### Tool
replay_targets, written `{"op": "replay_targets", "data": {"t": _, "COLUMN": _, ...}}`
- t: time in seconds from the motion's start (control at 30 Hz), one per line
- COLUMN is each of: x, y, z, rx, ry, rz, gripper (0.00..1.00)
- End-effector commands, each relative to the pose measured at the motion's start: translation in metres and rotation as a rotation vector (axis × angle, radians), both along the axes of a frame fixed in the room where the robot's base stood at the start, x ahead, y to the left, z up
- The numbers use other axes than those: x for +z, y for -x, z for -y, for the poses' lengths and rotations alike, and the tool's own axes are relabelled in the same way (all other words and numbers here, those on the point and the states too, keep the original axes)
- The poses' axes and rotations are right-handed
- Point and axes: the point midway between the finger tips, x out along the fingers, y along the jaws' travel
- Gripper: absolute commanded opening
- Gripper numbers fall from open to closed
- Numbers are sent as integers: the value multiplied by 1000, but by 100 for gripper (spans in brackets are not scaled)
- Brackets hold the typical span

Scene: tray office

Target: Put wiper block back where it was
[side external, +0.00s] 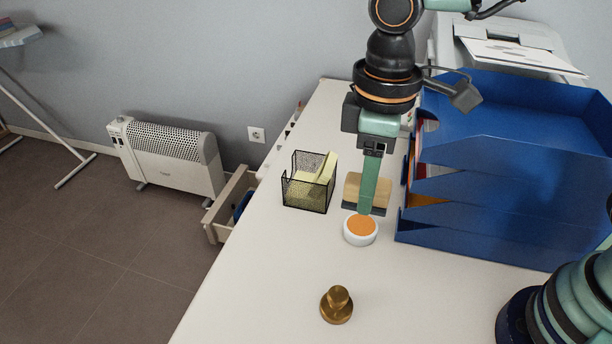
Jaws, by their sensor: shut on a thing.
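The wiper block (352,190) is a light wooden block with a dark underside, near the middle of the side external view. My gripper (368,202) points down and is shut on it. One green finger crosses the near face of the block; the other finger is hidden behind it. The block looks about level, but I cannot tell whether it touches the table or hangs just above it.
A white round dish with an orange top (360,230) stands just in front of the block. A black mesh holder (308,190) with yellow paper is left. Blue stacked trays (490,205) stand close on the right. A brass weight (337,304) is nearer; the white table (265,270) around it is clear.

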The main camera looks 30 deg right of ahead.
Motion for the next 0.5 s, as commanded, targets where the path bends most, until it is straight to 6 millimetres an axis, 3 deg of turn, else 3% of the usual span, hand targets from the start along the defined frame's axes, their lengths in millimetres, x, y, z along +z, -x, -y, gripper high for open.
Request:
{"op": "replay_targets", "data": {"t": 0.17, "x": -20, "y": 3, "z": 3, "rx": -8, "ry": 4, "rz": -6, "gripper": 0}}
{"op": "replay_targets", "data": {"t": 0.5, "x": -104, "y": 3, "z": 3, "rx": -6, "ry": 6, "rz": -8, "gripper": 0}}
